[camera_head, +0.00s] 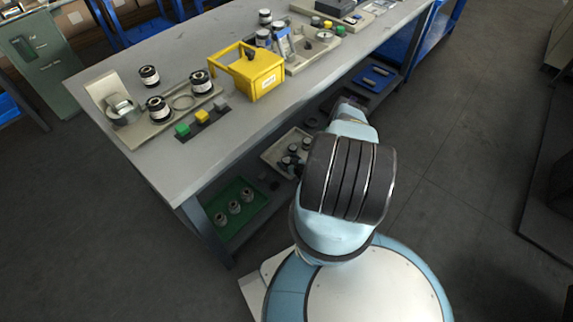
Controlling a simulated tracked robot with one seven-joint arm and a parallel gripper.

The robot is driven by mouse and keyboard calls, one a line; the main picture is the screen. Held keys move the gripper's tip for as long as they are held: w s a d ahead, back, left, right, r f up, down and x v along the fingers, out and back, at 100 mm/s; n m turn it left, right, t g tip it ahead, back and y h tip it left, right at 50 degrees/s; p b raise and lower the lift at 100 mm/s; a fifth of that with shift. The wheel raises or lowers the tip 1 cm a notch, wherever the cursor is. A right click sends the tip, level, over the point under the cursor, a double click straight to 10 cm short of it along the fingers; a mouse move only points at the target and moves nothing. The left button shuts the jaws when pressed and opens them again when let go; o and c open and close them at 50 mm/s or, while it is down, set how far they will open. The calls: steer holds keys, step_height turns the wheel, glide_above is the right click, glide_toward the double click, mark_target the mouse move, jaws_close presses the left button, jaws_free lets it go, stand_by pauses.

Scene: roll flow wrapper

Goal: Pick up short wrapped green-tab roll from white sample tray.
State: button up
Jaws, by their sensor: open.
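A pale, off-white tray (271,157) sits on the lower shelf under the bench, with several small dark-and-white rolls (293,161) in it. It may be the white sample tray. The rolls are too small to show a green tab, and my arm hides the tray's right side. I cannot pick out the short wrapped green-tab roll. My gripper (350,101) shows only as a small dark end beyond my pale blue wrist. It is open, and no held object shows. In the picture it lies right of and above the tray, by the bench's front side.
The grey bench (180,180) carries a yellow crate (262,78), a wrapper fixture with dark rolls (158,109), and green, yellow and grey buttons (202,117). A green tray (215,207) and a blue tray (373,77) are on the lower level.

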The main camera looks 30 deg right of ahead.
steer(key=shift+w+a+f, duration=0.1)
steer(key=shift+w+f, duration=0.1)
steer(key=shift+w, duration=0.3)
steer(key=shift+c, duration=0.3)
steer(key=c, duration=1.1)
